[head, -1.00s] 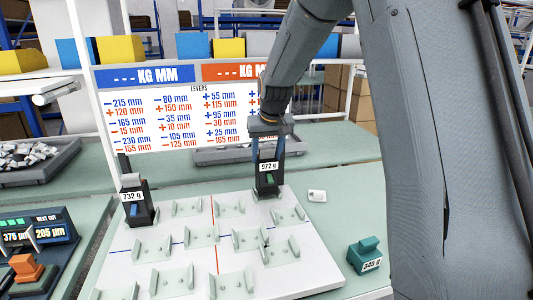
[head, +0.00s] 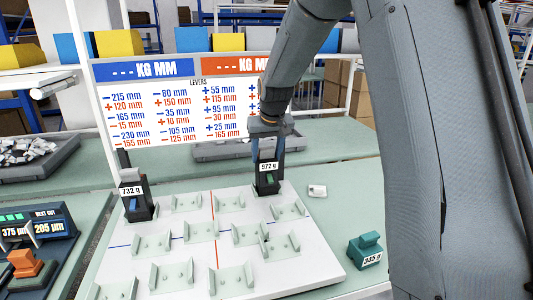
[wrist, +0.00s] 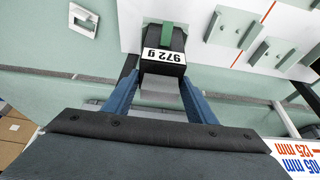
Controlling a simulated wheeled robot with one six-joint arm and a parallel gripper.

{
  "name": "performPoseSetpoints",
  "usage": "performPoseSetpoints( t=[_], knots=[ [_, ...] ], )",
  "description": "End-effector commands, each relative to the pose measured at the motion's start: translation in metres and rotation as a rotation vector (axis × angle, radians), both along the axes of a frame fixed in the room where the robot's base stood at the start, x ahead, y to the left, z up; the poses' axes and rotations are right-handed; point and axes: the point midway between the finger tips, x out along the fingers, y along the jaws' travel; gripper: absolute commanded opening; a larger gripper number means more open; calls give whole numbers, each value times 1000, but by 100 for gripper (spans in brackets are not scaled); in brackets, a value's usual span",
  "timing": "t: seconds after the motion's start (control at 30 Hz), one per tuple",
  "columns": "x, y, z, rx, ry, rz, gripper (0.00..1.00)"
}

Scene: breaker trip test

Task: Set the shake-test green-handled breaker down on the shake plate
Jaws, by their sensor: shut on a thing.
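My gripper (head: 267,150) is shut on the green-handled breaker (head: 266,183), a dark block labelled 972 g. It is upright at the back right of the white shake plate (head: 228,228), among the pale brackets. In the wrist view the breaker (wrist: 163,57) sits between the blue fingers, its green handle and label showing, over the plate's edge area. I cannot tell whether its base touches the plate. A blue-handled breaker labelled 732 g (head: 134,203) stands at the plate's back left corner.
A teal block labelled 345 g (head: 365,249) and a small white plate (head: 317,191) lie on the bench right of the shake plate. A lever board (head: 180,107) stands behind. A readout device (head: 38,230) is at the left. Several brackets in front are empty.

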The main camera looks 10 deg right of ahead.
Motion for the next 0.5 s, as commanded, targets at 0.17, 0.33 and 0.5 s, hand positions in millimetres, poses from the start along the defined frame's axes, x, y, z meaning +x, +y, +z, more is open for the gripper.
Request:
performPoseSetpoints(
  t=[0.17,0.33,0.5],
  knots=[
    [1,0,0,0,-4,0,61],
    [1,0,-1,0,-2,0,73],
    [-1,0,-3,0,3,0,73]
  ],
)
